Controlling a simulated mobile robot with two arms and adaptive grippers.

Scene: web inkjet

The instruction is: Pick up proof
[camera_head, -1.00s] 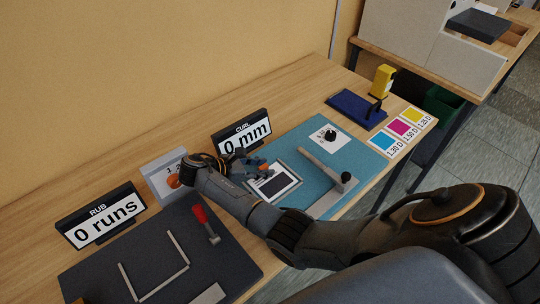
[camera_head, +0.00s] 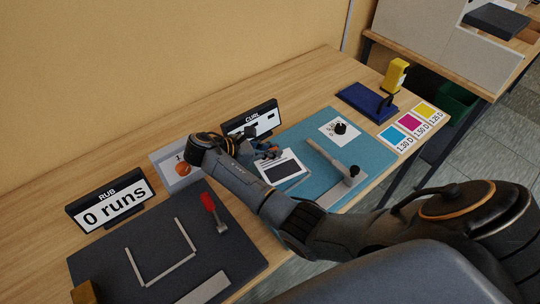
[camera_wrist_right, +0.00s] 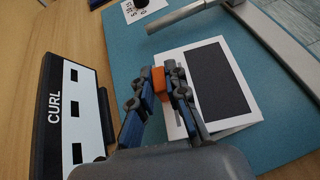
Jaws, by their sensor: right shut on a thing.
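The proof (camera_head: 276,179) is a white sheet with a dark rectangle, over the teal mat (camera_head: 310,197). It also shows in the right wrist view (camera_wrist_right: 222,85), where its near edge seems slightly raised above the mat. My right gripper (camera_head: 267,153) is at the sheet's far-left edge. In the right wrist view, its fingers (camera_wrist_right: 163,82) are closed around an orange tab (camera_wrist_right: 158,78) at that edge, and they hide part of the sheet. My left gripper is not in view.
The curl sign (camera_head: 252,120) stands close behind my right gripper and shows dashes. A dark mat with a red-handled tool (camera_head: 213,210) is to the left. A blue stand (camera_head: 366,102) is farther right.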

